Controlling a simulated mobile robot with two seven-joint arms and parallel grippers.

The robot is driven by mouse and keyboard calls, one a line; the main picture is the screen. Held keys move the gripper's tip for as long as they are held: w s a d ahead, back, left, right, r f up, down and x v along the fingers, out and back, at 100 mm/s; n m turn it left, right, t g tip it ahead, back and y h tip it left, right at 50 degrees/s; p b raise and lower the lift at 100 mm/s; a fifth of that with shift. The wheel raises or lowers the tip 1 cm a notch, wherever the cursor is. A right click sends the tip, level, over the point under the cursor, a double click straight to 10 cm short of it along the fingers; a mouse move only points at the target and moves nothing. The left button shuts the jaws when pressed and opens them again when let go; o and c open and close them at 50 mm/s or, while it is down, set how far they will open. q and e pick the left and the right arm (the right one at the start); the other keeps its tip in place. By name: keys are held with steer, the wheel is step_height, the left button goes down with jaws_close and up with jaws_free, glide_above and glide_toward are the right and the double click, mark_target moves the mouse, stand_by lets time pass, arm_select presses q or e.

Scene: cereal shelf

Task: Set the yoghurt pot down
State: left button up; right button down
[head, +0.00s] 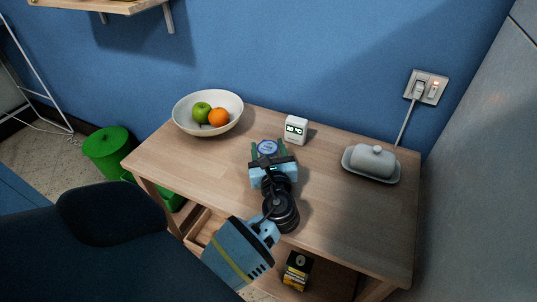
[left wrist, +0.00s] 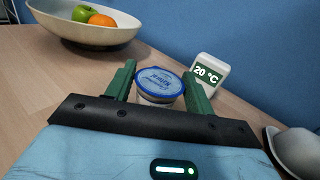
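The yoghurt pot (head: 267,147) is a small white tub with a blue-rimmed, printed lid. It is upright over the middle of the wooden table (head: 325,196). My left gripper (head: 268,148) reaches it from the front, with one green finger on each side. In the left wrist view, the pot (left wrist: 158,80) sits between the fingertips of the gripper (left wrist: 160,82), which appear to be against its sides. The palm hides its base, so I cannot tell whether it touches the tabletop. My right gripper is not in view.
A bowl (head: 180,116) with a green apple and an orange stands at the back left. A white thermometer display (head: 296,130) is just behind and right of the pot. A grey butter dish (head: 372,162) is at the right. Tabletop between the pot and butter dish is clear.

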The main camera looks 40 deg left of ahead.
mark_target(266, 150)
arm_select(q)
steer(key=c, duration=0.6)
steer(key=shift+c, duration=0.2)
steer(key=shift+r, duration=0.1)
steer(key=shift+r, duration=0.55)
steer(key=shift+s+r+p, duration=0.2)
steer(key=shift+r+p, duration=0.1)
steer(key=shift+r, duration=0.35)
steer(key=shift+s+r+p, duration=0.2)
steer(key=shift+r+p, duration=0.1)
steer(key=shift+r, duration=0.3)
steer(key=s+r, duration=0.1)
steer(key=s, duration=1.4)
steer(key=shift+r+p, duration=0.15)
steer(key=shift+p, duration=0.25)
